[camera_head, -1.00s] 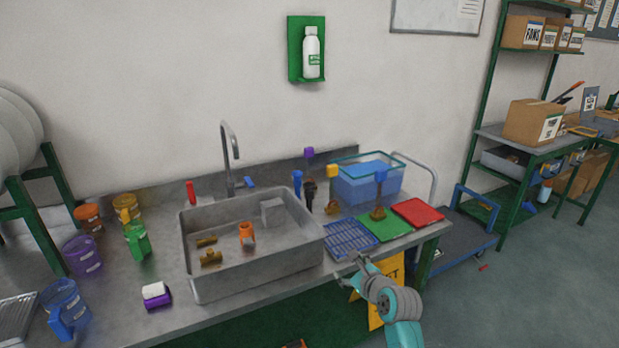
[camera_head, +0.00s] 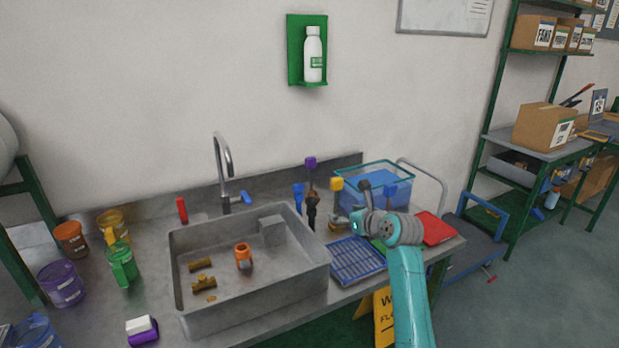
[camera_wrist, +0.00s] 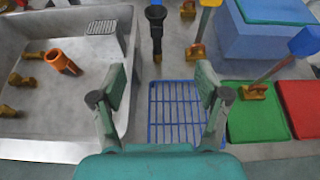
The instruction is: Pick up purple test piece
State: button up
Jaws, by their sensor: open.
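The purple test piece (camera_head: 310,162) shows in the head view as a purple block-like head above the counter, behind the sink's right end. Its lower part is mostly hidden by a dark upright tool (camera_head: 312,210). In the wrist view no purple head shows; a brass base (camera_wrist: 188,10) stands at the top edge, and I cannot tell whether it belongs to the purple piece. My gripper (camera_wrist: 160,82) is open and empty, above the blue rack (camera_wrist: 178,108) and short of the dark tool. In the head view my arm covers part of the green mat.
Yellow-topped (camera_head: 337,184) and blue-topped (camera_head: 390,192) pieces stand near the blue water tub (camera_head: 372,184). The sink (camera_head: 190,300) holds an orange fitting (camera_head: 243,256) and brass parts. A red mat (camera_head: 436,228) lies right of my arm.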

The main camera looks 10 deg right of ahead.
aim_at(311, 161)
jog(key=i, duration=1.15)
